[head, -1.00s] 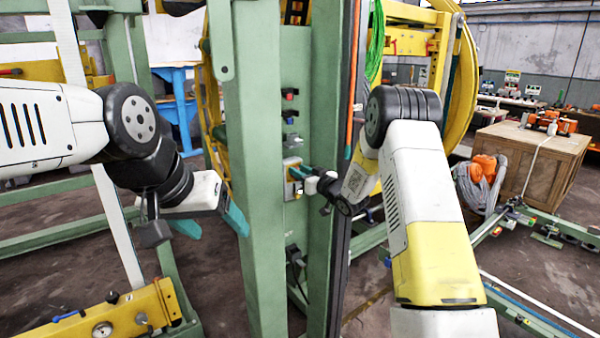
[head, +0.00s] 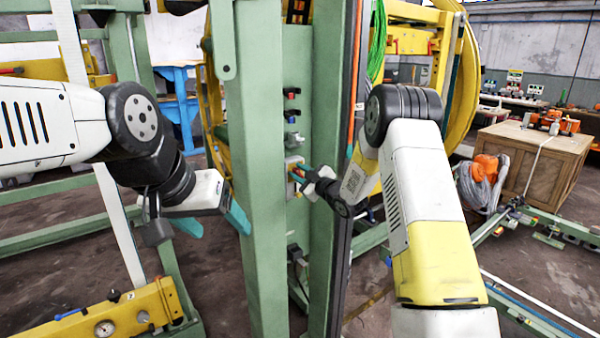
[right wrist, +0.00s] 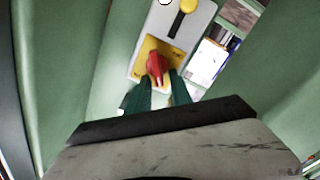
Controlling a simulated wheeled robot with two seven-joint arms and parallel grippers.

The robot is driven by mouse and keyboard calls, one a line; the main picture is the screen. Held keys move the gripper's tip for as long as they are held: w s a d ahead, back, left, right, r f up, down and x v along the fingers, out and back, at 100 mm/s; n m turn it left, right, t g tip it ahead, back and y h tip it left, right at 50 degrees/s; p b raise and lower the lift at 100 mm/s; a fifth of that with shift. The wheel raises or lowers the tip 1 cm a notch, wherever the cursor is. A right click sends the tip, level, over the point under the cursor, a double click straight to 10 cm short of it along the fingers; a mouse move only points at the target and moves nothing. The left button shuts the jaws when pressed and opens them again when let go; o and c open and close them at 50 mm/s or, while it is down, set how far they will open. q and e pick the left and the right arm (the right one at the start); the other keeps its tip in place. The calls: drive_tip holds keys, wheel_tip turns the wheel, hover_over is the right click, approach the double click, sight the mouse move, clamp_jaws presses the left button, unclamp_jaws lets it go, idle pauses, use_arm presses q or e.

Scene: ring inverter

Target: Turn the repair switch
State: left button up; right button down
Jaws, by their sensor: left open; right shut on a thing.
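The repair switch is a red knob (right wrist: 156,66) on a yellow plate (right wrist: 137,67), low on a grey box in the right wrist view. The grey box (head: 290,161) shows small on the green column in the head view. My right gripper (right wrist: 157,82) has its two teal fingers shut on the red knob, one on each side. In the head view the right gripper (head: 298,172) reaches the box from the right and hides most of the knob. My left gripper (head: 212,222) is open and empty, left of the column.
A green column (head: 262,130) stands in the middle, with small red and blue switches (head: 291,93) above the box. A yellow-topped black lever (right wrist: 182,17) is above the knob. A yellow gauge bar (head: 115,315) is at lower left; a wooden crate (head: 530,165) stands right.

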drive_tip(key=shift+s+a+f+n, duration=0.1)
drive_tip(key=shift+f+n, duration=0.2)
drive_tip(key=shift+n, duration=1.35)
drive_tip(key=shift+s+a+f+n, duration=0.1)
drive_tip(key=shift+f+n, duration=0.15)
drive_tip(key=shift+n, duration=1.45)
drive_tip(key=shift+s+a+f+n, duration=0.1)
drive_tip(key=shift+f+n, duration=0.2)
drive_tip(key=shift+n, duration=1.35)
drive_tip(key=shift+d, duration=0.1)
drive_tip(key=c, duration=1.5)
unclamp_jaws()
drive_tip(key=v, duration=0.7)
drive_tip(key=shift+s+d, duration=0.2)
drive_tip(key=shift+s, duration=0.05)
